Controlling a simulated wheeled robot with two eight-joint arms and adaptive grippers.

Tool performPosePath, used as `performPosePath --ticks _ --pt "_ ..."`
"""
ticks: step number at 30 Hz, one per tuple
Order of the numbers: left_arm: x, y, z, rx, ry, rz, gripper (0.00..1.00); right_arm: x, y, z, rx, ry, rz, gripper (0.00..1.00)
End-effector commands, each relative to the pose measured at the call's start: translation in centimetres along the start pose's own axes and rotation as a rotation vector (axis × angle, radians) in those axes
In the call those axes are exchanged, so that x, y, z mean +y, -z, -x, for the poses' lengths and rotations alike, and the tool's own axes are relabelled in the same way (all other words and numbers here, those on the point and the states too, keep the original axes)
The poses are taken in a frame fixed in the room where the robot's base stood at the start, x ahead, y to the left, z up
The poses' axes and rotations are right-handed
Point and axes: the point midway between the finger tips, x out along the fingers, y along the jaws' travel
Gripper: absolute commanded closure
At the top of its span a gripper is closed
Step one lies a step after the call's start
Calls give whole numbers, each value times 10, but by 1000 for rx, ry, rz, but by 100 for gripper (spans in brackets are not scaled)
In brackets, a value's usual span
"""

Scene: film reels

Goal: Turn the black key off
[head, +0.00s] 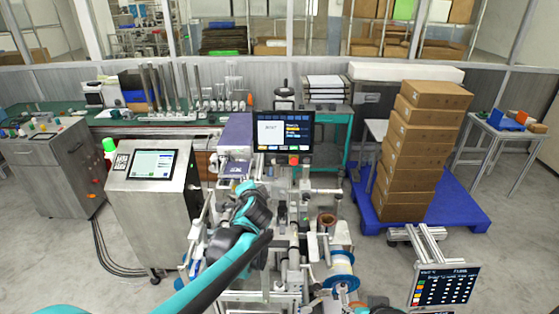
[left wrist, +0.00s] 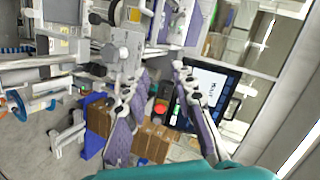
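The black key cannot be made out clearly in either view. The machine's control screen (head: 283,132) is lit, with a red button (head: 293,160) just below it. In the left wrist view the screen (left wrist: 208,92) is tilted, and the red button (left wrist: 161,108) shows between my fingers. My left gripper (head: 245,192) is in front of the machine, below and left of the screen in the head view. Its two fingers are spread with nothing between them in the left wrist view (left wrist: 161,73).
A steel cabinet (head: 152,199) with its own screen stands at left. Stacked cardboard boxes (head: 409,150) sit on a blue pallet (head: 458,205) at right. A white spool (head: 341,264) and metal rails crowd the machine's front. A second display (head: 444,288) stands at lower right.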

Motion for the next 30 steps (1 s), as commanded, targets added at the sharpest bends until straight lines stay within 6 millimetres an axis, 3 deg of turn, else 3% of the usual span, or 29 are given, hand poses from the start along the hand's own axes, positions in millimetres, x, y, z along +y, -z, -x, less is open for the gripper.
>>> performPosePath --ticks 1,3,9,14,24,30 --pt "3 24 -18 32 29 -75 74 0 2 3 0 0 0 60" --pt "8 52 -38 71 71 -176 74 0 3 5 0 0 0 60" --pt "29 102 -70 143 153 -369 74 0 5 7 0 0 0 60" --pt "34 113 -81 158 172 -413 74 0 6 8 0 0 0 60" --pt "27 122 -132 156 172 -411 74 0 9 13 0 0 0 60" --pt "24 126 -150 157 172 -410 74 0 10 14 0 0 0 60"
